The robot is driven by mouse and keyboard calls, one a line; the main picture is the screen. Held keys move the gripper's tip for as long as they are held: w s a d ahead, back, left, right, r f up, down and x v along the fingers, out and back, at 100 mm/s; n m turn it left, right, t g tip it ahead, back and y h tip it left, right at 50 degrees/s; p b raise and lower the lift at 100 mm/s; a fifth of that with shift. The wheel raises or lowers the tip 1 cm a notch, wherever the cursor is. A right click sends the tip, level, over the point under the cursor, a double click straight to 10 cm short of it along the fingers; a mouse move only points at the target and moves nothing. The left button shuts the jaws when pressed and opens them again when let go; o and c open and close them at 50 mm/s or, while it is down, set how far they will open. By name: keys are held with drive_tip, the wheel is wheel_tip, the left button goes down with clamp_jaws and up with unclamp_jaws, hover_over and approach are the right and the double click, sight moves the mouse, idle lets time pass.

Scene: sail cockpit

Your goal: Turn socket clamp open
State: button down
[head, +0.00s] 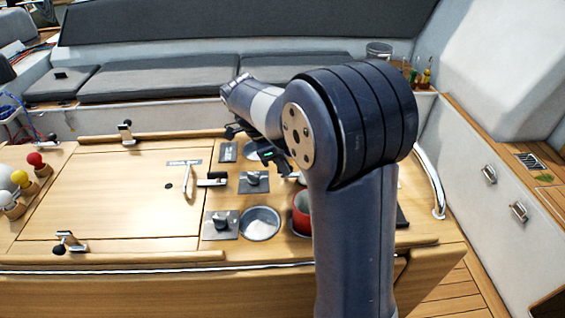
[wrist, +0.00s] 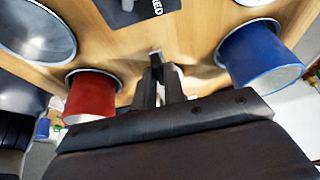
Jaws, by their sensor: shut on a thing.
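My gripper (wrist: 158,78) shows in the wrist view, its two dark fingers close together at a small pale metal piece (wrist: 156,53), which seems to be the socket clamp's lever. The fingers are shut on it. The clamp's body is mostly hidden behind the fingers. A dark plate with partly cut-off white lettering (wrist: 128,12) lies just beyond it on the wood.
A red cup (wrist: 90,97) stands left of the fingers and a blue cup (wrist: 258,58) right. A metal-rimmed round recess (head: 260,223) and knobs on dark plates (head: 254,181) are on the wooden table (head: 110,195). A bent metal handle (head: 187,180) stands up nearby.

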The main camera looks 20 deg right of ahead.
drive_tip(key=n+t+b, duration=0.1)
drive_tip(key=n+b, duration=0.1)
drive_tip(key=n, duration=0.1)
drive_tip(key=shift+s+f+n+t, duration=0.1)
drive_tip(key=shift+n+t, duration=0.2)
drive_tip(key=shift+n, duration=0.1)
drive_tip(key=n+t+b, duration=0.1)
drive_tip(key=n, duration=0.2)
drive_tip(key=shift+s+b, duration=0.1)
drive_tip(key=shift+b, duration=0.2)
drive_tip(key=n+t+y, duration=0.1)
drive_tip(key=n, duration=0.3)
drive_tip(key=shift+d+b, duration=0.15)
drive_tip(key=shift+b, duration=0.2)
drive_tip(key=shift+s+n+t+y, duration=0.1)
drive_tip(key=shift+n+t+y, duration=0.55)
drive_tip(key=shift+n, duration=1.25)
drive_tip(key=c, duration=1.5)
unclamp_jaws()
drive_tip(key=shift+r, duration=0.2)
